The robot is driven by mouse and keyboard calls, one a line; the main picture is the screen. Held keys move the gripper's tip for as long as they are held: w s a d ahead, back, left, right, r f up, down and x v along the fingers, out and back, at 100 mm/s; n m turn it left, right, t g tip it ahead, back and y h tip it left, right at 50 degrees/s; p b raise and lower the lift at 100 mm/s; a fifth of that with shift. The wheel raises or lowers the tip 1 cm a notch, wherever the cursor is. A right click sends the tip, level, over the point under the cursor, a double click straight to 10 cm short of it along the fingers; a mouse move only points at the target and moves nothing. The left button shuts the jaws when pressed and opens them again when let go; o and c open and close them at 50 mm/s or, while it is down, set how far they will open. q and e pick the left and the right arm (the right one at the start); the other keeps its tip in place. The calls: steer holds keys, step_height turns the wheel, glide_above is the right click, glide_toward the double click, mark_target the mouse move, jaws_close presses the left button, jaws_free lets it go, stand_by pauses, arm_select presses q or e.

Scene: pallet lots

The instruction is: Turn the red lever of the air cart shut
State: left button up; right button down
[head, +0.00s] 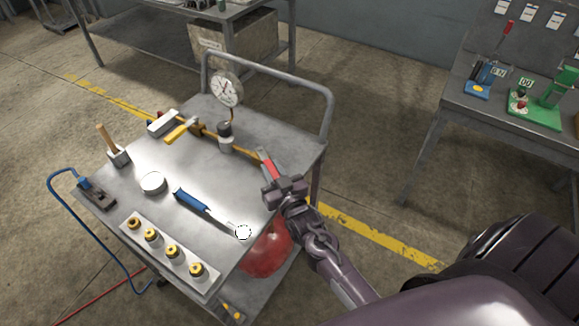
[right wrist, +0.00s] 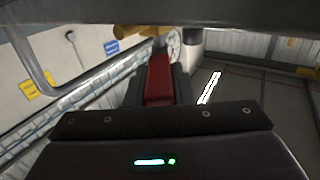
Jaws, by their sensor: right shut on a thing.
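The air cart (head: 252,177) is a grey metal cart with a push handle, in the middle of the head view. A brass pipe with a round pressure gauge (head: 226,90) and a yellow lever (head: 182,131) stands on its top. The red lever (head: 268,164) sticks up at the cart's right side. My right gripper (head: 272,178) is shut on it. In the right wrist view the red lever (right wrist: 159,80) lies between the dark fingers, pointing away toward the brass fitting. The joint at its far end is partly hidden. My left gripper is not in view.
On the cart lie a blue-handled wrench (head: 192,201), a white round tin (head: 152,183), a mallet (head: 117,154) and a strip of brass fittings (head: 170,257). A red tank (head: 265,252) sits below. A workbench (head: 460,115) stands right; floor between is clear.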

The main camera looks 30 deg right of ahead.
steer(key=shift+a+m+h, duration=0.4)
steer(key=shift+m+h, duration=0.2)
steer(key=shift+h, duration=0.2)
steer(key=c, duration=1.2)
jaws_free()
steer(key=shift+c, duration=0.2)
steer(key=s+a+b, duration=0.1)
steer(key=s, duration=0.6)
steer(key=shift+s, duration=0.3)
steer(key=shift+a, duration=0.1)
